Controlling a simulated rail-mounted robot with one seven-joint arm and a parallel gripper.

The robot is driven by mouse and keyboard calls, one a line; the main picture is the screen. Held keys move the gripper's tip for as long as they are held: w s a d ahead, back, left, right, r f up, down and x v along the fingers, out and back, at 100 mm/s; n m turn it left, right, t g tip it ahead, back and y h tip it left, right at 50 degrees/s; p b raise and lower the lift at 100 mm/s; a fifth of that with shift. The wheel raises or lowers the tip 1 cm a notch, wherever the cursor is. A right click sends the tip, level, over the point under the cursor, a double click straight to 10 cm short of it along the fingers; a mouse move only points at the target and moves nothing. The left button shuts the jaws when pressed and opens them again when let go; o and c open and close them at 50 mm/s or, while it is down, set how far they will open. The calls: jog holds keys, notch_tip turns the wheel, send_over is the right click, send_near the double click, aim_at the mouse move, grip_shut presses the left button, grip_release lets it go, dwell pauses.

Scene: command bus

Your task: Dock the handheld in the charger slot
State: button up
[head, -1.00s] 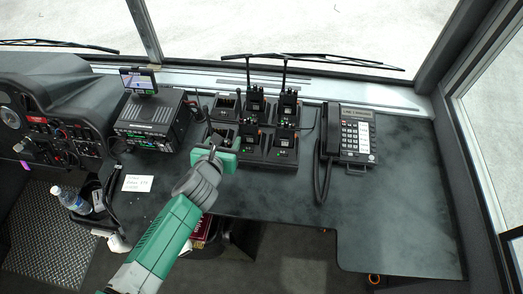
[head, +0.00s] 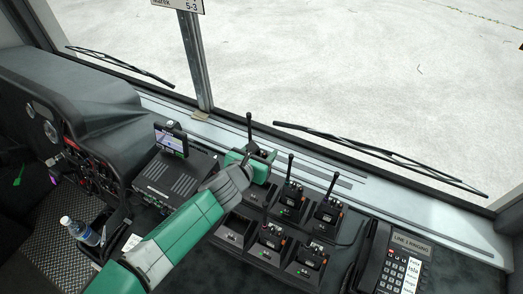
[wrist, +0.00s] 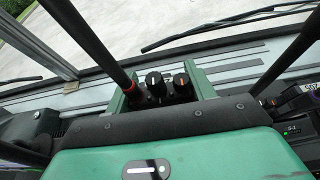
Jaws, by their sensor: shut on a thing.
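My gripper (head: 250,168) is shut on a black handheld radio (head: 253,150), whose antenna points up. In the wrist view the handheld's top (wrist: 158,90) shows two knobs and the foot of the antenna between my green fingers. The black charger bank (head: 238,252) has two rows of slots. My gripper is over its back left corner. The front left slot (head: 234,229) looks empty. My gripper hides most of the back left slot. I cannot tell whether the handheld's lower end touches it.
Several other handhelds (head: 328,212) stand in the bank, two in the back row with raised antennas. A radio console with a small screen (head: 172,141) is close on the left. A desk phone (head: 388,262) is at the right. The windscreen ledge (head: 350,175) runs behind.

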jog(key=shift+s+a+f, duration=0.1)
jog(key=shift+s+f, duration=0.1)
jog(key=shift+f, duration=0.1)
jog(key=shift+f+b, duration=2.95)
jog(key=shift+f, duration=0.7)
jog(key=shift+f, duration=0.25)
jog(key=o, duration=1.5)
jog(key=v, duration=0.7)
jog(key=shift+s+a+r+b, duration=0.2)
jog(key=shift+s+b, duration=0.05)
jog(key=shift+b, duration=0.05)
